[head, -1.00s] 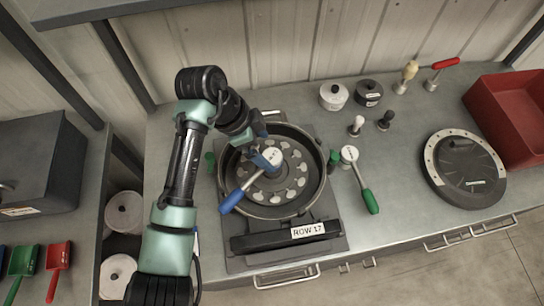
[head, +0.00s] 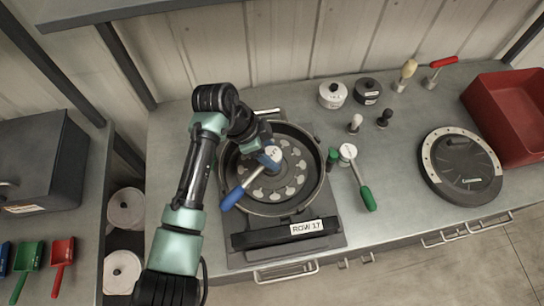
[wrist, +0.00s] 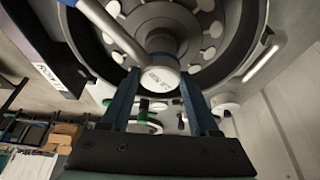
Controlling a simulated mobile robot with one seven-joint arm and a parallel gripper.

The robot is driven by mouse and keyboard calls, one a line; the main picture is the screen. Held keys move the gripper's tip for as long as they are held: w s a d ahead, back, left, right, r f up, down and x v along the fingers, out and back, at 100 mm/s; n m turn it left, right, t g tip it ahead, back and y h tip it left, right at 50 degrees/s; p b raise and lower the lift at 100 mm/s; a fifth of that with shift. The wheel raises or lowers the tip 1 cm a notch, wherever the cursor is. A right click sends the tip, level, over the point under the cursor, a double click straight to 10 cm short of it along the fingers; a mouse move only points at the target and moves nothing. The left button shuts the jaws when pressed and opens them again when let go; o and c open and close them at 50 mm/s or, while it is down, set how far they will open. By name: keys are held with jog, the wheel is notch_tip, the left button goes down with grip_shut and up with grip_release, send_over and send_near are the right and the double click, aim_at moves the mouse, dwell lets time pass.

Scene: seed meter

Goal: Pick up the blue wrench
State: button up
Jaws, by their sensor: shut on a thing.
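The blue wrench has a round white head and a blue handle (head: 233,199). It lies over the round dark seed meter (head: 313,200) with its plate of pale spots, its handle pointing to the lower left. My gripper (head: 268,158) reaches down from the upper left and is shut on the wrench's head. In the wrist view the round labelled head (wrist: 158,81) sits between my two blue fingers, with the grey shank running to the upper left. I cannot tell whether the wrench is clear of the hub beneath it.
A green-handled wrench (head: 367,198) lies right of the meter, beside a small green-topped piece (head: 332,158). White (head: 332,95) and dark (head: 367,91) pots stand behind. A round dark disc (head: 462,168) and a red bin (head: 512,118) are at the right.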

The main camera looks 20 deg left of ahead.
grip_shut()
jog(key=shift+r, duration=0.1)
